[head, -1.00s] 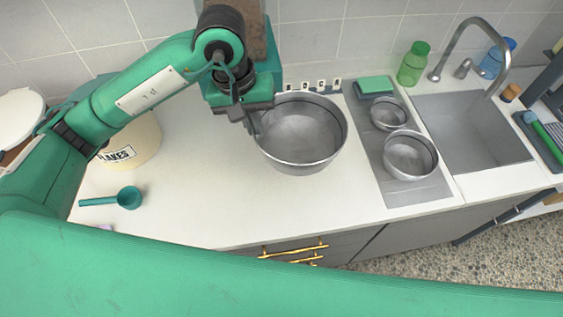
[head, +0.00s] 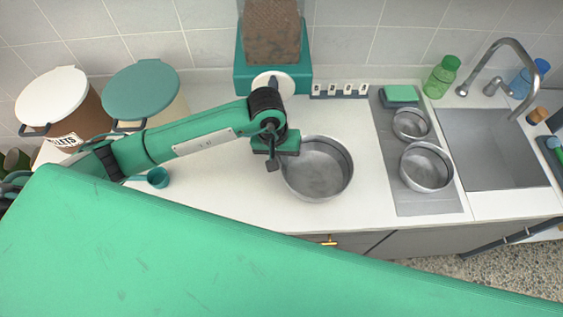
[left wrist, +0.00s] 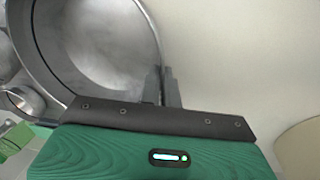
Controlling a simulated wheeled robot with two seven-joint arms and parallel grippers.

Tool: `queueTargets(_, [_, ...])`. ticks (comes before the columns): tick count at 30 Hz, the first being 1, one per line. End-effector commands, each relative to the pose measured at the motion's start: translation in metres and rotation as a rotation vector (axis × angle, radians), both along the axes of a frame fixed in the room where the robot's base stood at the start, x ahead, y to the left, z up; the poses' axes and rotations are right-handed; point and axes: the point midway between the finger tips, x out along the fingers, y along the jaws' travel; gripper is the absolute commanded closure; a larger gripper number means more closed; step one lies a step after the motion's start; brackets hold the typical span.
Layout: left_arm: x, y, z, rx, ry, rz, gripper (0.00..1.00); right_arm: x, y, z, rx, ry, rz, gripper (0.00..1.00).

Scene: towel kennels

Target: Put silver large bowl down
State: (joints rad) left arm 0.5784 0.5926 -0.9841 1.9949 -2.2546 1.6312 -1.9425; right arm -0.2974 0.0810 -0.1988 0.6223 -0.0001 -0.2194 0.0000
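The large silver bowl (head: 322,178) is upright at the middle of the white counter, left of the grey drainboard. My left gripper (head: 273,163) is at the bowl's left rim. In the left wrist view the two fingers (left wrist: 161,88) are close together with the rim of the bowl (left wrist: 105,45) between them, so the gripper is shut on it. I cannot tell whether the bowl's base touches the counter. My right gripper is not in view.
Two smaller silver bowls (head: 427,167) and a green sponge (head: 400,94) are on the drainboard (head: 417,202), beside the sink (head: 490,150). A teal scoop (head: 158,178), bins (head: 147,90) and a feeder (head: 272,60) stand left and behind. The counter front is clear.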

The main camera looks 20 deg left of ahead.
Motion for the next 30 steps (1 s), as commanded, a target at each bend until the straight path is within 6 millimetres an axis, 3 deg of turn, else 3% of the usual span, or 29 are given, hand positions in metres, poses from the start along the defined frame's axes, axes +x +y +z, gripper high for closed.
queueTargets(11, [-0.001,0.000,-0.038,0.000,0.002,0.000,1.00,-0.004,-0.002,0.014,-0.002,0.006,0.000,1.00])
queueTargets(22, [0.000,0.000,-0.044,0.000,-0.002,-0.001,1.00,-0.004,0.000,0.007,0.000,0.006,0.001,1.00])
queueTargets(26, [0.000,0.000,-0.042,0.001,0.000,-0.001,0.75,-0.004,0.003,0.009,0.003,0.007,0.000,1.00])
queueTargets(30, [0.000,0.000,-0.042,0.001,0.000,-0.001,0.75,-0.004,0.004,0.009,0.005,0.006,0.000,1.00])
